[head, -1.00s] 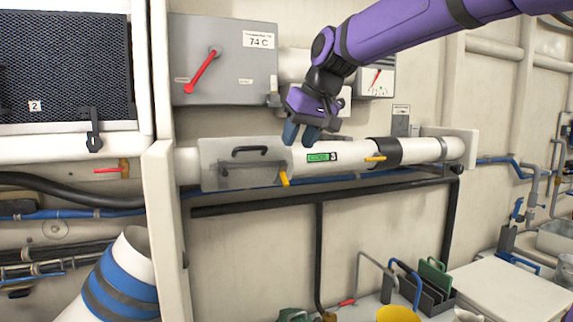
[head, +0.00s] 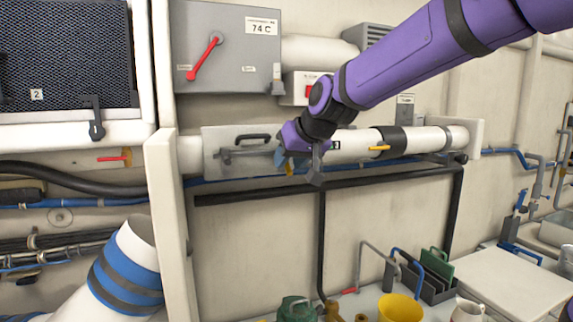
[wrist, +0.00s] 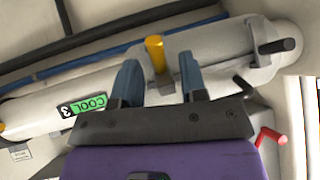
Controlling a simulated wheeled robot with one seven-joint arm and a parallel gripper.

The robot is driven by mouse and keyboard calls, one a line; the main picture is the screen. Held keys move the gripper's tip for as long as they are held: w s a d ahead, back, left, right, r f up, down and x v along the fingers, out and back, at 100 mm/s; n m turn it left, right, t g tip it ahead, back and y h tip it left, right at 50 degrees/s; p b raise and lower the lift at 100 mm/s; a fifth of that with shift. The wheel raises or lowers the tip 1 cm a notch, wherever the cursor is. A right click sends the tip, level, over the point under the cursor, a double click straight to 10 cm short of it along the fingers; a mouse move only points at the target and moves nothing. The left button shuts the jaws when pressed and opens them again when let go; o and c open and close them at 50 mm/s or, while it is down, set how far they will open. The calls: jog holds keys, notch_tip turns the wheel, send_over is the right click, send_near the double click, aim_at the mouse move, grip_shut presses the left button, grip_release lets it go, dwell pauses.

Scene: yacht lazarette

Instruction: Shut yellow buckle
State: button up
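The yellow buckle (wrist: 155,55) is a short yellow lever at the edge of the cover on the white pipe. In the wrist view it stands out between my two blue fingertips, with a visible gap on both sides. In the head view my gripper (head: 283,160) is at the pipe and hides most of this buckle; only a sliver of yellow shows. My gripper is open and empty. The pipe cover (head: 225,140) is a pale panel with a dark handle, left of my gripper. The green "COOL 3" label (wrist: 82,104) is beside my fingers.
Another yellow lever (head: 378,148) sits by the black band further right on the pipe. A dark rail (head: 400,175) runs below the pipe. A grey box with a red lever (head: 205,55) is above. A yellow bucket (head: 400,308) stands on the lower counter.

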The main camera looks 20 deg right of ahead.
jog(key=shift+x, duration=1.05)
jog(key=c, duration=0.7)
jog(key=shift+o, duration=0.2)
jog(key=shift+w+r+g, duration=0.2)
jog(key=shift+g, duration=0.55)
jog(key=shift+w+r+g, duration=0.25)
jog(key=shift+g, duration=0.5)
